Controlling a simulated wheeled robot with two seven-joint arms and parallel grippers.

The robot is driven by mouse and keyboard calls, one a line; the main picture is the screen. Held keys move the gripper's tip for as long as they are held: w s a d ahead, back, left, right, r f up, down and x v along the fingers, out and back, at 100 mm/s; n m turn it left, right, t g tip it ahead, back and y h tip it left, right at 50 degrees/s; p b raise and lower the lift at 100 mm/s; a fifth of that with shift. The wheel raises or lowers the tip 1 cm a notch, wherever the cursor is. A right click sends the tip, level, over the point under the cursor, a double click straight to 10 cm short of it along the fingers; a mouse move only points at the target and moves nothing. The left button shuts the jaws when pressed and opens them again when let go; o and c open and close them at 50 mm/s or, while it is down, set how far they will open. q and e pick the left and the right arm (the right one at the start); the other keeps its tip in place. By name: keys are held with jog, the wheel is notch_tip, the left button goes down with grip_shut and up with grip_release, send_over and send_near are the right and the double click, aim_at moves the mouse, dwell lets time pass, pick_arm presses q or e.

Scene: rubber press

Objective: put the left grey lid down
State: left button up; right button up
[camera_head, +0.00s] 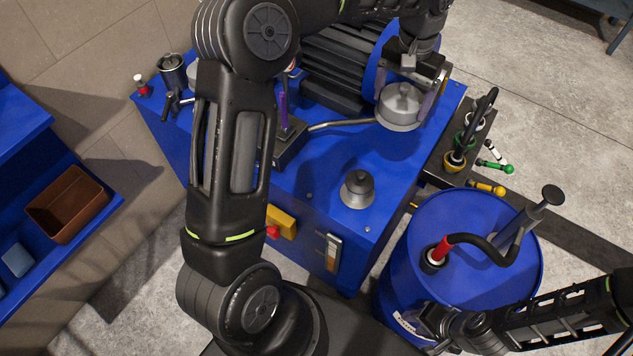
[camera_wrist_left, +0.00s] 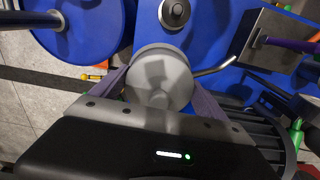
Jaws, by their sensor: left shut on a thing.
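My left gripper (camera_head: 408,100) is shut on a round grey lid (camera_head: 400,106) with a small knob on top. In the left wrist view the lid (camera_wrist_left: 160,82) sits between the two fingers of the left gripper (camera_wrist_left: 160,92). The lid is over the far right part of the blue machine top (camera_head: 310,172); I cannot tell whether it touches the surface. A smaller grey stepped knob-like piece (camera_head: 357,190) stands on the machine top nearer the front. My right gripper (camera_head: 433,321) is at the lower right, beside the blue drum; its finger opening is unclear.
A blue drum (camera_head: 395,285) with a black hose and a grey pump stands at the right front. A metal pipe (camera_head: 340,125) runs towards the lid from a lever box. Coloured hose fittings (camera_head: 486,188) lie right of the machine. A brown bin (camera_head: 68,205) is on the left shelf.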

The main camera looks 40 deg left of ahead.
pick_arm(q)
jog(key=s+a+f+m+b, duration=0.4)
jog(key=s+a+f+m, duration=0.6)
jog(key=m, duration=0.7)
jog(key=s+a, duration=0.2)
jog(key=s, duration=0.2)
jog(key=shift+s+a+f+m, duration=0.15)
jog(key=shift+s+a+m, duration=0.1)
jog(key=shift+a+m, duration=0.15)
jog(key=shift+f, duration=0.1)
jog(key=shift+f, duration=3.05)
jog(key=shift+f+b, duration=0.4)
jog(key=shift+f, duration=1.45)
jog(key=shift+f, duration=0.1)
